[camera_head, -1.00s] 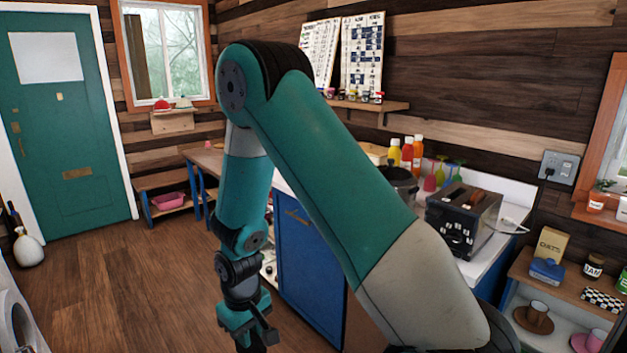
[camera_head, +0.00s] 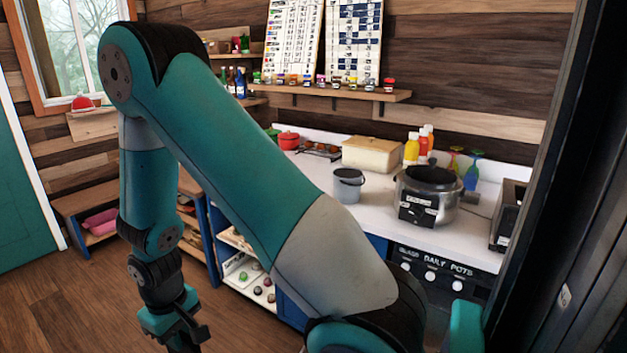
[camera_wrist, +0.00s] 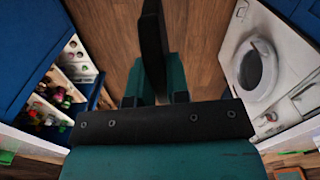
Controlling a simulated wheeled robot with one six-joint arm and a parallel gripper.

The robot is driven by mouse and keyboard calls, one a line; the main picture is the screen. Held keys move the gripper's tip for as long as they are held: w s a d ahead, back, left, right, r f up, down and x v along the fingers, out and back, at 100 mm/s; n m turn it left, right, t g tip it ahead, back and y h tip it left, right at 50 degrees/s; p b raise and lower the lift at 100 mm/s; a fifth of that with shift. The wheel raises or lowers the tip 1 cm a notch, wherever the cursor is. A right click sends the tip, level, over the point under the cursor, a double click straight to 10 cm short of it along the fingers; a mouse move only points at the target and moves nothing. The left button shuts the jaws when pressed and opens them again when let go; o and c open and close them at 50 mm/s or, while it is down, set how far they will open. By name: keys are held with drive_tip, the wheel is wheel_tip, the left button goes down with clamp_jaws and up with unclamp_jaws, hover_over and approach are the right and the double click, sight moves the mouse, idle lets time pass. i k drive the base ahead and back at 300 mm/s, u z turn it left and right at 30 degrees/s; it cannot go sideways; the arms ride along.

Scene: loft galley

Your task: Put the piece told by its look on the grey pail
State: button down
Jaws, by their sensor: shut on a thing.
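The grey pail (camera_head: 348,187) stands on the white counter in the head view, upright with a dark top and a thin handle. My gripper (camera_head: 178,330) hangs low over the wooden floor at the lower left of that view, well away from the pail. In the wrist view my gripper (camera_wrist: 155,88) is shut on a dark, flat, long piece (camera_wrist: 153,42) that stands out between the teal fingers. Its markings do not show from here. The pail is not in the wrist view.
A black-lidded pot (camera_head: 428,195), a cream bread box (camera_head: 371,155), a red pot (camera_head: 289,140) and bottles (camera_head: 411,148) share the counter (camera_head: 325,205). A shelf (camera_head: 340,93) hangs above. A dark tall panel (camera_head: 570,180) stands close on the right. Open floor lies left.

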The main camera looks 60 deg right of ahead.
sight(347, 185)
drive_tip(key=i, duration=1.45)
drive_tip(key=z, duration=3.05)
